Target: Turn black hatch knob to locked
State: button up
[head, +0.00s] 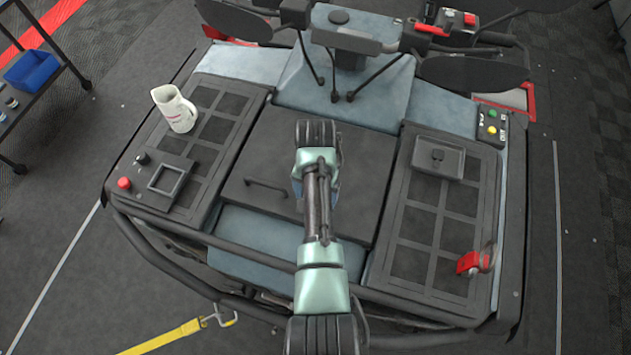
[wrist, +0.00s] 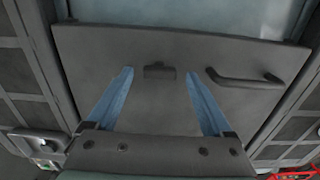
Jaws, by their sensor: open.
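The black hatch knob (wrist: 160,71) is a small dark bar near the hatch's edge in the wrist view. Its long side lies across the picture, roughly along that edge. It sits on the dark grey hatch (wrist: 145,110), which also shows in the head view (head: 270,150) and looks closed. My gripper (wrist: 160,73) is open, with its two blue fingers apart on either side of the knob in the picture. I see no contact, and the height above the hatch is hard to tell. In the head view my arm hides the knob and most of my gripper.
A curved black handle (wrist: 245,79) is beside the knob; it also shows in the head view (head: 266,187). A white jug (head: 175,109) and red button (head: 124,183) are left. A red lever (head: 469,263) and raised grey box (head: 438,157) are right. Mirrors stand behind.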

notch_tip(320, 180, up, 12)
jog(key=b, duration=0.1)
jog(key=shift+r, duration=0.2)
dwell(0.6)
jog(key=w+r+n+t+b, duration=0.1)
jog(key=w+r+t+b, duration=0.1)
jog(key=w+r+t, duration=0.35)
jog(key=w+r+t+b, duration=0.2)
jog(key=w+r+t, duration=0.1)
jog(key=r, duration=0.6)
jog(key=w+r+n+t+b, duration=0.1)
jog(key=w+r+t, duration=0.35)
jog(key=r, duration=0.25)
jog(key=s+r+t+b, duration=0.1)
jog(key=s+r+t, duration=0.2)
jog(key=r, duration=0.3)
jog(key=s+r+n+t+b, duration=0.1)
jog(key=s+r+t, duration=0.15)
jog(key=r, duration=0.25)
jog(key=s+r+t+b, duration=0.1)
jog(key=s+r+t, duration=0.15)
jog(key=r, duration=0.35)
jog(key=s+r+t+b, duration=0.1)
jog(key=s+r+t, duration=0.5)
jog(key=s+r, duration=0.4)
jog(key=shift+s+r+n, duration=0.25)
jog(key=shift+s+n, duration=0.15)
jog(key=shift+s, duration=0.75)
